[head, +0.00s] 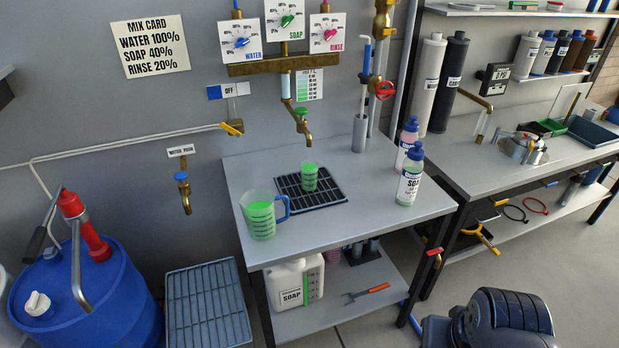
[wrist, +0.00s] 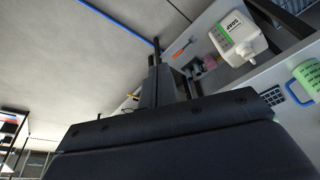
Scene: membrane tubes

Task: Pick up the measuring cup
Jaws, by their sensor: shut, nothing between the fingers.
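A clear jug (head: 260,214) with a blue handle and green liquid stands upright on the front left of the table; I take it to be the measuring cup. A smaller clear cup (head: 309,177) with green liquid stands on the black drain grate behind the jug. My gripper (wrist: 157,55) shows in the wrist view with its dark fingers together and empty, apart from the cups. In the head view its fingertips cannot be made out.
The grey table (head: 365,220) also holds two soap-type bottles (head: 409,177) at its right and the black grate (head: 322,200). A brass tap (head: 303,127) hangs above the grate. A blue barrel (head: 88,295) stands left. A white soap jug (head: 294,285) sits on the lower shelf.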

